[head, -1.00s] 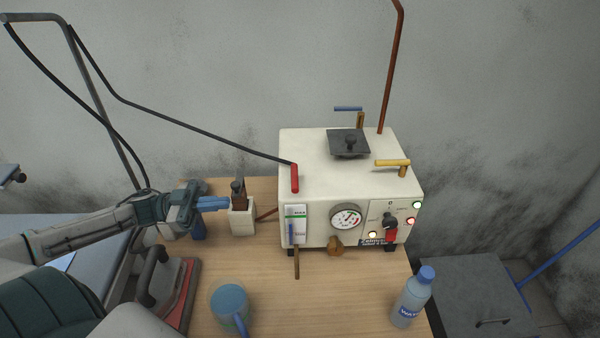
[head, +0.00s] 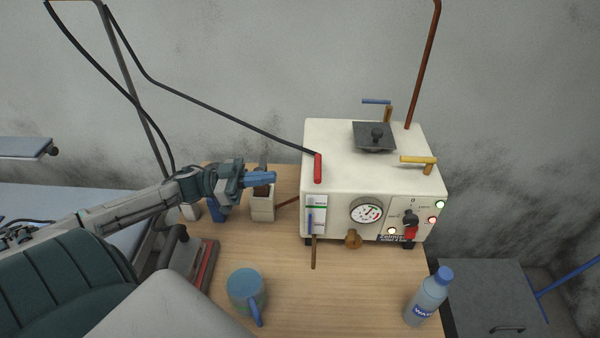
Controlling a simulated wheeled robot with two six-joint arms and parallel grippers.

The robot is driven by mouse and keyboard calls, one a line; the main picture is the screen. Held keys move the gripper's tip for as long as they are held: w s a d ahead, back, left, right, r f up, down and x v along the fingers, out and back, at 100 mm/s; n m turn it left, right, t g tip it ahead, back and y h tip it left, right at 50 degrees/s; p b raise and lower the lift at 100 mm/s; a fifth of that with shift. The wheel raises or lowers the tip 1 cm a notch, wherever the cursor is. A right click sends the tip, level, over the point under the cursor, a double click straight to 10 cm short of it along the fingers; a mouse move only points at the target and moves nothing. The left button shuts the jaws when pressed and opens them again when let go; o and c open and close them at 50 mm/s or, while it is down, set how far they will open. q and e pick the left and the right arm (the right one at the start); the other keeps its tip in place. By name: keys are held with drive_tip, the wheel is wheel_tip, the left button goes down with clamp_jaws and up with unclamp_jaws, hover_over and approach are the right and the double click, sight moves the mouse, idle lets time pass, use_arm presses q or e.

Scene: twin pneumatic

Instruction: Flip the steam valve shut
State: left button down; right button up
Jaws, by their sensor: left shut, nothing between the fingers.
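A cream steam generator (head: 340,150) stands on the wooden table. Its levers are a red handle (head: 318,168) upright at the top left edge where a black hose meets it, a yellow lever (head: 415,159) lying level at the top right, and a blue lever (head: 376,101) level at the back. I cannot tell which is the steam valve. My left gripper (head: 268,179) is shut and empty, left of the generator and apart from it, in front of the small white box's top. My right gripper is not in view.
A white box (head: 262,208) with dark items stands left of the generator. A blue mug (head: 246,288), an iron (head: 190,258) and a water bottle (head: 428,297) stand on the table (head: 330,300). A grey cabinet (head: 490,290) is at the right. The table's front middle is clear.

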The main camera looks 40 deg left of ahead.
use_arm(q)
drive_tip(key=p, duration=0.3)
approach(318, 173)
drive_tip(key=w+d, duration=0.3)
drive_tip(key=w, duration=0.1)
drive_tip(key=shift+d+r, duration=0.2)
drive_tip(key=shift+d, duration=0.5)
